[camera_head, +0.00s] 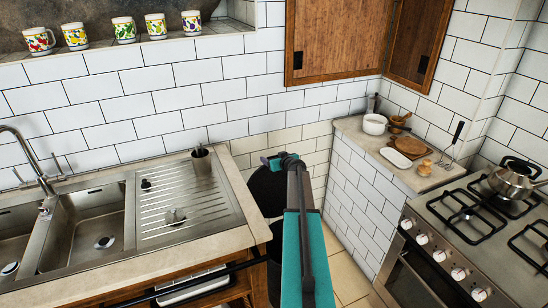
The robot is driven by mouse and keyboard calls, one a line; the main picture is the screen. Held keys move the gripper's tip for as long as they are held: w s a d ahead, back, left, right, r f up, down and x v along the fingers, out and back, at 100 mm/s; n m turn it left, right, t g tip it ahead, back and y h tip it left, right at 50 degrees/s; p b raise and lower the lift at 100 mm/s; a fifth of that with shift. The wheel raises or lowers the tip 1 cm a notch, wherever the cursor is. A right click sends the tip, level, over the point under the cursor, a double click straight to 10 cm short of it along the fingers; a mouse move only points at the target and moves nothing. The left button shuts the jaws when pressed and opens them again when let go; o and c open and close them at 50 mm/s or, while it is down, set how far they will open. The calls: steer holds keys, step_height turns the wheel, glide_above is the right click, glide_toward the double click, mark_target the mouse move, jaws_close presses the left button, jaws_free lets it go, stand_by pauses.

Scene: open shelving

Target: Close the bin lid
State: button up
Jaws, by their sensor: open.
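A black bin stands on the floor in the gap between the sink counter and the tiled ledge, mostly behind my teal and grey arm. Its dark round lid (266,192) appears raised, tilted up against the back of the gap. Part of the dark bin body (274,262) shows lower down, beside the counter's end. My gripper (268,161) is at the far end of the arm, at the lid's upper edge. It is open and seen small, with its fingers partly hidden. I cannot tell whether it touches the lid.
The sink counter (232,240) borders the gap on the left, with a tumbler (201,161) near its back edge. On the right are the tiled ledge (362,205), holding a white pot (374,124) and boards, and the stove (470,225) with a kettle. Floor (348,278) shows between.

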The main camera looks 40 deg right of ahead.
steer(key=shift+w+f, duration=0.1)
steer(key=shift+w, duration=0.1)
steer(key=c, duration=1.5)
steer(key=shift+s+a+f+b, duration=0.1)
steer(key=shift+s+a+b, duration=0.15)
steer(key=shift+b, duration=0.65)
